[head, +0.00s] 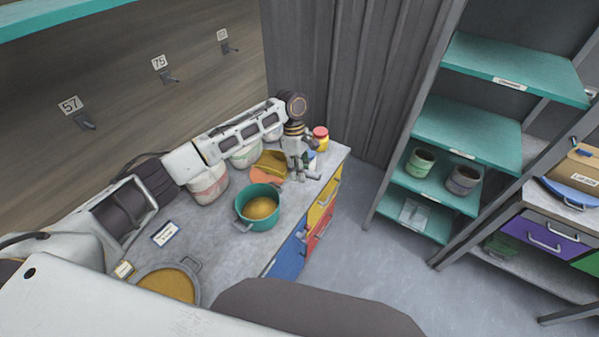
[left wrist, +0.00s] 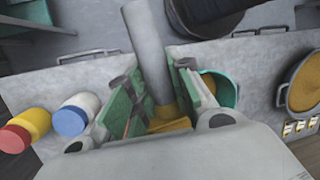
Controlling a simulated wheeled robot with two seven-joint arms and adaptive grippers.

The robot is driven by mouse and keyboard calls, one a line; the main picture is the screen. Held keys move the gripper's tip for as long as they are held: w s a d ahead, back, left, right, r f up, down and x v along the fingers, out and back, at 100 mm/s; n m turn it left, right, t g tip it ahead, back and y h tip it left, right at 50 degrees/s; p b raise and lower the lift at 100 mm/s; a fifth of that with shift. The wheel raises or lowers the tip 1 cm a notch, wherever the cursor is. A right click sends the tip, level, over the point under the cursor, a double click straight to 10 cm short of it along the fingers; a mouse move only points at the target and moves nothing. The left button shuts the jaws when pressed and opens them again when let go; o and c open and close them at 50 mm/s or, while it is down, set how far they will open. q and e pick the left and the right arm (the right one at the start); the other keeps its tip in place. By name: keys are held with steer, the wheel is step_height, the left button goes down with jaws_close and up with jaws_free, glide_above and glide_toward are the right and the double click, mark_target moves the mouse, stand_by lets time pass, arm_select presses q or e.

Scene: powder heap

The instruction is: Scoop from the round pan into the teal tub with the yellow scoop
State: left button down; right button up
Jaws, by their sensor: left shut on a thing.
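My left gripper (head: 298,168) is at the far right end of the workbench. It also shows in the left wrist view (left wrist: 163,100), shut on the grey handle of the yellow scoop. The scoop (head: 271,162) has a yellow bowl beside the fingers in the head view; the gripper partly hides it in the left wrist view (left wrist: 172,125). The teal tub (head: 262,225) stands nearer on the bench, with yellow-brown powder inside. It also shows in the left wrist view (left wrist: 233,90). The round pan (head: 187,274), holding similar powder, is at the near left. My right gripper is not in view.
A jar with a red lid (head: 321,138) and a white jar with a blue lid (left wrist: 76,114) stand near the gripper. White buckets (head: 208,187) line the bench's back. An orange flat thing (head: 266,178) lies behind the tub. Bare bench lies between pan and tub.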

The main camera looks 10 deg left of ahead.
arm_select(q)
steer(key=shift+w+d+n, duration=0.1)
steer(key=shift+d+n, duration=0.1)
steer(key=shift+n, duration=0.5)
steer(key=shift+w+d+n+t+h, duration=0.1)
steer(key=shift+n+t+h, duration=0.3)
steer(key=shift+n, duration=0.7)
steer(key=shift+d+n+t, duration=0.1)
steer(key=shift+n+t, duration=0.4)
steer(key=shift+n, duration=1.4)
steer(key=shift+a+f+t+h, duration=0.3)
steer(key=shift+f+h, duration=0.1)
steer(key=shift+h, duration=0.4)
steer(key=shift+f+h, duration=0.35)
steer(key=shift+h, duration=0.05)
steer(key=shift+a, duration=0.1)
steer(key=shift+s+a+r+m+t+h, duration=0.1)
steer(key=shift+s+a+r+t+h, duration=0.15)
steer(key=shift+r+h, duration=0.3)
steer(key=shift+s+a+r+m+t+h, duration=0.1)
steer(key=shift+a+r+t+h, duration=0.25)
steer(key=shift+r, duration=0.25)
steer(key=shift+s+a+r+m+t+h, duration=0.1)
steer(key=shift+s+a+r+t+h, duration=0.15)
steer(key=shift+r+h, duration=0.3)
steer(key=shift+a+r+b, duration=0.15)
steer(key=shift+b, duration=0.2)
